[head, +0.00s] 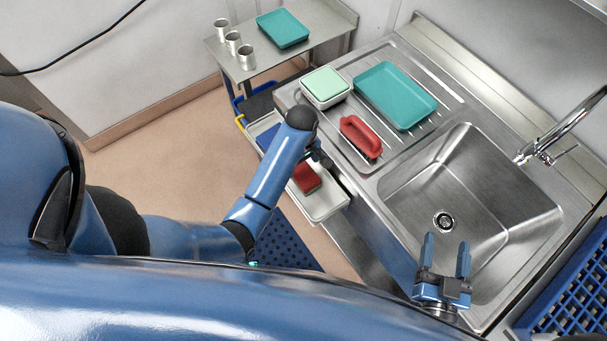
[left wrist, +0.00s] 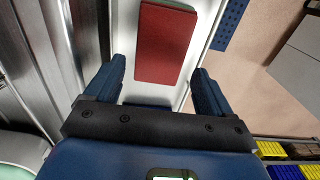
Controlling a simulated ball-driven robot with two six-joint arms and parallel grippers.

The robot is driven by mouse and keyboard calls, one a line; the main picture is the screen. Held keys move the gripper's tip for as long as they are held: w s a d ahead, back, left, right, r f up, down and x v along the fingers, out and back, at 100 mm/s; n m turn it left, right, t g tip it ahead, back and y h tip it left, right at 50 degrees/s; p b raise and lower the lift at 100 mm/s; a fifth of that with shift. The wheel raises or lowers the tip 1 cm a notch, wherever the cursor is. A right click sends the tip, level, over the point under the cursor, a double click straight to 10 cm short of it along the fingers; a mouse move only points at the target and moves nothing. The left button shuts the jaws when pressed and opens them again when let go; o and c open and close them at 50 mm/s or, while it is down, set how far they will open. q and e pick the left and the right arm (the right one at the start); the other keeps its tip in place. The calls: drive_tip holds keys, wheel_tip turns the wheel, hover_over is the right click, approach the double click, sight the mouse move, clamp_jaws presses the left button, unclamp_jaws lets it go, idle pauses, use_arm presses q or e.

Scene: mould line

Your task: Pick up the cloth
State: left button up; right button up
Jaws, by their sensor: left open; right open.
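A flat dark blue piece (head: 267,137), which looks like the cloth, lies in the pale open tray (head: 325,207) at the sink unit's front. In the left wrist view a strip of blue (left wrist: 148,100) shows between the fingers, partly hidden by the gripper body. A red block (head: 305,178) lies in the same tray; it is also ahead of the fingertips in the left wrist view (left wrist: 165,45). My left gripper (head: 322,160) is over the tray, open and empty, partly hidden by its arm. My right gripper (head: 447,250) is open and empty over the sink's front edge.
On the drainboard are a red brush-like tool (head: 361,137), a teal tray (head: 396,95) and a white tub with a pale green top (head: 325,85). The sink basin (head: 480,190) is empty. A side table with metal cups (head: 246,57) stands behind. A blue crate (head: 575,300) is at right.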

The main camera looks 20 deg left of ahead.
sight(303, 174)
use_arm(q)
drive_tip(key=shift+s+d+f+p, duration=0.15)
drive_tip(key=shift+f+p, duration=0.15)
drive_tip(key=shift+f, duration=0.4)
drive_tip(key=f, duration=0.3)
drive_tip(key=shift+s+d+p, duration=0.15)
drive_tip(key=shift+d+p, duration=0.05)
drive_tip(key=shift+p, duration=0.15)
drive_tip(key=shift+f, duration=0.6)
drive_tip(key=c, duration=0.8)
drive_tip(key=shift+r, duration=0.1)
